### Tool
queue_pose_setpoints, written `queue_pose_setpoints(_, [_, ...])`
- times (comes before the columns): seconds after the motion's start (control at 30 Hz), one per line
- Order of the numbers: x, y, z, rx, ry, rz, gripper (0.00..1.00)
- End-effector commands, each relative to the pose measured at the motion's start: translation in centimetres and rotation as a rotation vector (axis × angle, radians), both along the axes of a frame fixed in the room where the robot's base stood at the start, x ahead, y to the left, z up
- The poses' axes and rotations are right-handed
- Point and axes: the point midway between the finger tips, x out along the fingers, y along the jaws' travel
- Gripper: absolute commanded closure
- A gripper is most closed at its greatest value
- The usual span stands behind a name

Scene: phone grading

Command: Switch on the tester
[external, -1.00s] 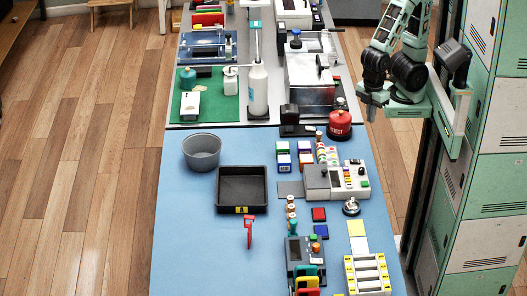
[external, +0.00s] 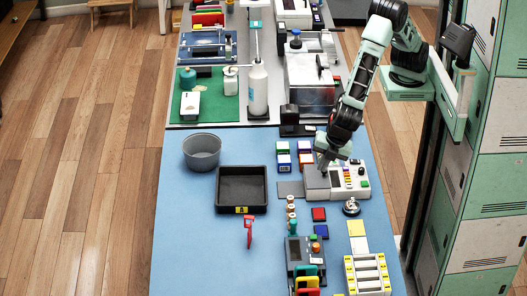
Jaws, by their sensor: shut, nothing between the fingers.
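A white bench device (external: 348,189) with a dark screen and several coloured buttons sits on the blue table at the right. A dark grey device (external: 294,262) with a screen, an orange knob and a green button stands nearer the front. I cannot tell from labels which one is the tester. My gripper (external: 322,168) is shut and empty. It points down at the upper left part of the white device. Whether it touches the device is too small to tell. My arm hides the small things behind the white device.
Small coloured boxes (external: 283,162) stand just left of my gripper. A black tray (external: 240,188) and a grey bucket (external: 202,153) are further left. A silver bell-like object (external: 351,207) sits close in front of the white device. The left front of the table is clear.

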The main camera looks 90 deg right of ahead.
Motion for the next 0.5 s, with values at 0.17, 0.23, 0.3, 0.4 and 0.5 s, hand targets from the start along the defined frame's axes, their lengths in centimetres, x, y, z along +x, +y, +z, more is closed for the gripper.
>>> queue_pose_setpoints(0.17, [2.1, 4.7, -2.5, -0.108, -0.116, 0.208, 1.0])
queue_pose_setpoints(0.23, [2.7, 6.6, -3.5, -0.15, -0.167, 0.295, 1.0])
queue_pose_setpoints(0.3, [3.0, 8.6, -4.4, -0.193, -0.221, 0.388, 1.0])
queue_pose_setpoints(0.4, [3.2, 11.5, -5.6, -0.254, -0.302, 0.523, 1.0])
queue_pose_setpoints(0.5, [2.9, 14.4, -6.6, -0.312, -0.381, 0.659, 1.0])
